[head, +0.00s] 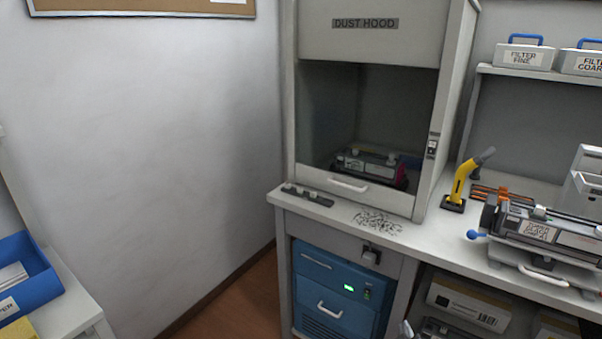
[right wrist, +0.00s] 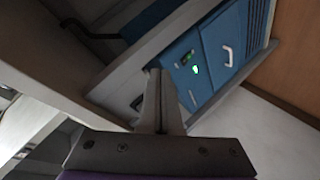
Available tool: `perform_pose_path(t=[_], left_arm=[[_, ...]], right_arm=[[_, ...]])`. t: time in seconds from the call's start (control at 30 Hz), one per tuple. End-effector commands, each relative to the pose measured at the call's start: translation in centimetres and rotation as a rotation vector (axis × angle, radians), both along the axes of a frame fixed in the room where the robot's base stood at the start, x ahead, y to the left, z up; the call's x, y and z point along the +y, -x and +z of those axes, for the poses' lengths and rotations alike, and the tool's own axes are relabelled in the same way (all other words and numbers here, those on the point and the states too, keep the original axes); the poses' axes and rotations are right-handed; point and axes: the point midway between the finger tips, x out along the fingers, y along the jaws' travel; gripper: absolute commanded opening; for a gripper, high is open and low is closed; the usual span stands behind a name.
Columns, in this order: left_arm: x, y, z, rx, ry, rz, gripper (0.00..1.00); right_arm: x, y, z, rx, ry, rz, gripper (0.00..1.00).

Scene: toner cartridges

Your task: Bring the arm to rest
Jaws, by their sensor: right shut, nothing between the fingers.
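My right gripper (right wrist: 158,75) shows in the right wrist view with its two fingers together and nothing between them. It is below the bench top, in front of the blue cabinet (right wrist: 212,58). In the head view only a small grey tip of it (head: 405,329) shows at the bottom edge, to the right of the blue cabinet (head: 335,290). The rest of the right arm is out of the head view. My left gripper is in neither view.
A dust hood (head: 365,38) stands on the bench (head: 440,235) with a toner cartridge (head: 370,165) inside. Another cartridge (head: 545,230) lies in a cradle at right, near a yellow nozzle (head: 461,185). Boxes (head: 468,303) sit under the bench. Floor (head: 240,305) is clear at left.

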Motion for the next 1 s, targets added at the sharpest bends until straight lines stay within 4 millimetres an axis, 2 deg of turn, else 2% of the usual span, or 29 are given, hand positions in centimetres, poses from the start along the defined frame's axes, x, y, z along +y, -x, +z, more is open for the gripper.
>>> perform_pose_path(t=[0.03,0.1,0.23,0.4,0.6,0.8,0.9,1.0], left_arm=[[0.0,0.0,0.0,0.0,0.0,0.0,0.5],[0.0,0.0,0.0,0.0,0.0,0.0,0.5],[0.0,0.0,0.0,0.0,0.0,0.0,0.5],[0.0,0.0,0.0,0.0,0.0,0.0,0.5],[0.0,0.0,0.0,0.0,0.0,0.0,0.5],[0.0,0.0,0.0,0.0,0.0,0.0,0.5],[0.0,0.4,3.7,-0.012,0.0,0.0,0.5],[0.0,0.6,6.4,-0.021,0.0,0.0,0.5]], right_arm=[[0.3,2.0,0.7,0.037,-0.054,-0.038,0.0],[0.7,4.6,1.1,0.092,-0.133,-0.092,0.0],[1.8,10.1,1.3,0.206,-0.276,-0.187,0.0],[4.0,17.7,0.6,0.359,-0.449,-0.288,0.0],[6.5,24.8,-0.6,0.511,-0.595,-0.362,0.0],[8.9,30.7,-1.7,0.643,-0.704,-0.412,0.0],[8.7,30.5,2.1,0.623,-0.7,-0.405,0.0],[8.7,30.7,4.8,0.613,-0.7,-0.401,0.0]])
